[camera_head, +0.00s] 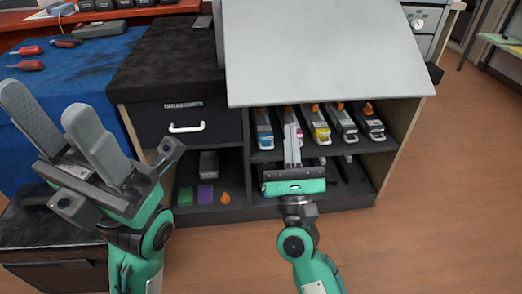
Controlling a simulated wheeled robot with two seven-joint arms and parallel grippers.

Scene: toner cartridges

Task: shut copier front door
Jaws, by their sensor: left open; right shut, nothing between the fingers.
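A large pale grey panel (325,50), which looks like the copier front door, slopes out above the open toner bay (256,155). Its lower edge stands clear of the bay, so the door looks open. Several toner cartridges, among them a yellow one (320,131), sit in a row beneath that edge. My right gripper (290,128) is shut and empty in front of the row, below the door's edge, and partly covers a magenta cartridge (287,115). I cannot tell whether it touches anything. My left gripper (47,108) is open and empty at the left, away from the door.
A dark cabinet with a white-handled drawer (186,128) stands left of the bay. A blue-covered table (92,72) carries tools. The wooden floor (440,210) at right is clear.

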